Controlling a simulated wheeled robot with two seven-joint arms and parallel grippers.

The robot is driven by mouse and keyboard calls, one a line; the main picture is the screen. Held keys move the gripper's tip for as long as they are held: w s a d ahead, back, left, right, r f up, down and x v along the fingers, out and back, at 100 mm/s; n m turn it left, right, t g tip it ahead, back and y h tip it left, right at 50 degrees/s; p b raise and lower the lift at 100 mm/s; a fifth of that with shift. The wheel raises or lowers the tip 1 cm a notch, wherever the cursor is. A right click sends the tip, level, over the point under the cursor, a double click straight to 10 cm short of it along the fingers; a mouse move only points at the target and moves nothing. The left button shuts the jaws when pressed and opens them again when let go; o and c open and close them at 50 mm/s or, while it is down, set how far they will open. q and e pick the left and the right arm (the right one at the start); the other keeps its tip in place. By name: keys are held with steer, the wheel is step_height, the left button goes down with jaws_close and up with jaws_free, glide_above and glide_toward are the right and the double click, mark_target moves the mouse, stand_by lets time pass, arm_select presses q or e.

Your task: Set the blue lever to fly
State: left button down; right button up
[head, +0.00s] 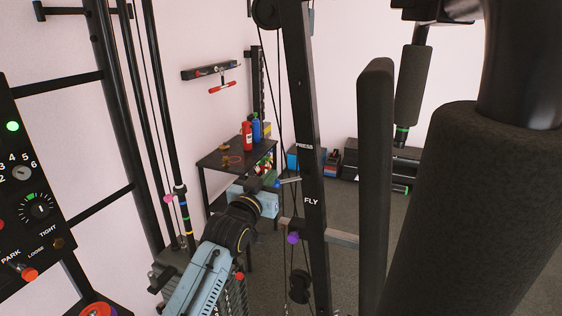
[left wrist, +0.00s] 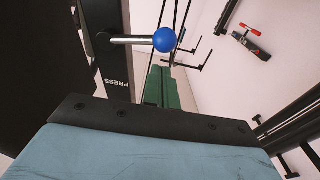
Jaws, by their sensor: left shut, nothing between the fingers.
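The blue lever shows in the left wrist view as a blue ball knob (left wrist: 164,40) on a silver rod that comes out of the black upright near the word PRESS. In the head view its rod (head: 291,181) meets the upright (head: 296,100) between the words PRESS and FLY, and its knob is mostly hidden by my gripper. My left gripper (head: 271,177) is shut and empty, right beside the knob. In the left wrist view its green fingers (left wrist: 165,88) point toward the knob; whether they touch it I cannot tell. My right gripper is not in view.
A purple knob (head: 293,238) sits lower on the upright. Tall black pads (head: 375,180) and a large foam roller (head: 460,210) crowd the right. A dial panel (head: 30,185) stands at the left. A small table (head: 225,160) with bottles is behind my arm.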

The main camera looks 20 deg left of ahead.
arm_select(q)
steer(key=shift+d+f+n+y+p, duration=0.1)
steer(key=shift+f+n+p, duration=0.1)
steer(key=shift+f+n, duration=0.65)
steer(key=shift+d+f+n+y+p, duration=0.1)
steer(key=shift+f+n+p, duration=0.25)
steer(key=shift+n, duration=0.85)
steer(key=shift+f+n+y+p, duration=0.1)
steer(key=shift+f+n, duration=0.55)
steer(key=shift+n, duration=0.4)
steer(key=s+a+r+p, duration=0.2)
steer(key=s, duration=0.9)
steer(key=shift+s+a+r, duration=0.15)
steer(key=shift+a+r, duration=0.05)
steer(key=shift+r, duration=0.15)
